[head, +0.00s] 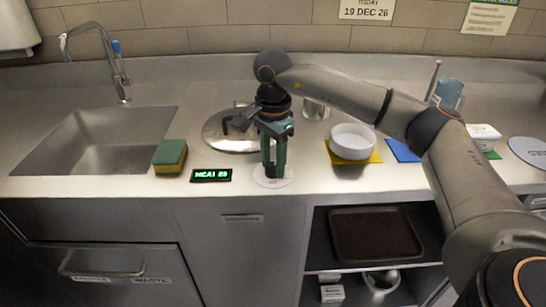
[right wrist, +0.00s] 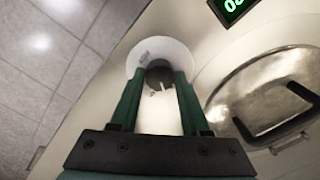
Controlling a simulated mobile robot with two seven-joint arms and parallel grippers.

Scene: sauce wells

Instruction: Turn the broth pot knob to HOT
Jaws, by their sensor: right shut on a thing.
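The broth pot knob (right wrist: 159,76) is a small dark round knob with a pale pointer mark, on a white round dial plate (right wrist: 142,58) at the counter's front. In the head view the dial plate (head: 284,182) shows around my fingertips, and its markings are too small to read. My right gripper (head: 273,172) points down over the knob, its green fingers shut on it; the fingers also show on both sides of the knob in the right wrist view (right wrist: 160,82). The broth pot's lid (head: 222,140) is set into the counter behind. My left gripper is out of view.
A green-lit display (head: 211,175) and a sponge (head: 170,155) lie left of the knob, beside the sink (head: 98,140). A white bowl (head: 352,141) on a yellow mat (head: 374,158) stands to the right. An open shelf with a dark tray (head: 374,234) is below.

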